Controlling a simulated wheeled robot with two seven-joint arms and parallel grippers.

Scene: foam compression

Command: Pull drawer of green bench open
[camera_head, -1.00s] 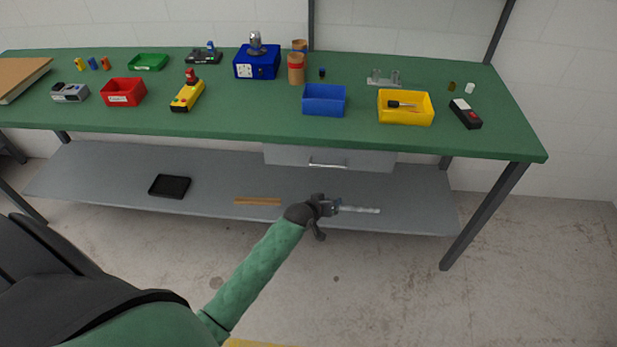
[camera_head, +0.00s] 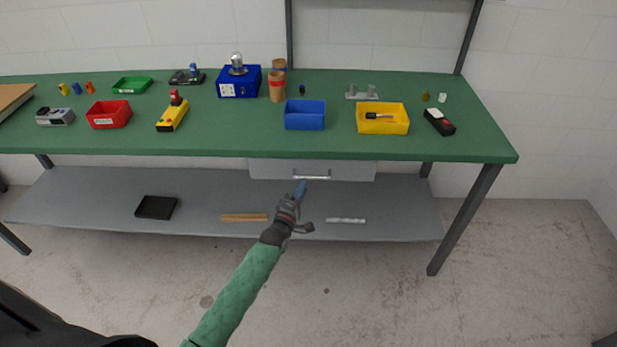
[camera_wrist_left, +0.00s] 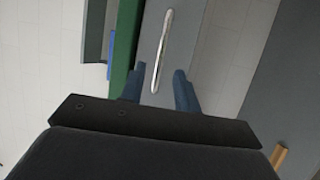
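The green bench (camera_head: 220,146) has a grey drawer (camera_head: 352,171) under its top, with a silver bar handle (camera_head: 311,177). The drawer looks closed. My left gripper (camera_head: 302,186) is just in front of and slightly below the handle, fingers pointing at the drawer. In the left wrist view the blue fingers of my left gripper (camera_wrist_left: 159,88) are apart. The handle (camera_wrist_left: 163,48) runs lengthwise ahead of them, its near end in line with the gap. Whether it is between the tips is unclear. The drawer front (camera_wrist_left: 182,20) fills the area behind it. My right gripper is out of view.
A grey lower shelf (camera_head: 90,195) holds a black tray (camera_head: 156,207), a wooden strip (camera_head: 244,217) and a silver rod (camera_head: 346,220). A blue bin (camera_head: 305,121) and yellow bin (camera_head: 382,125) stand on the bench above the drawer. The floor in front is clear.

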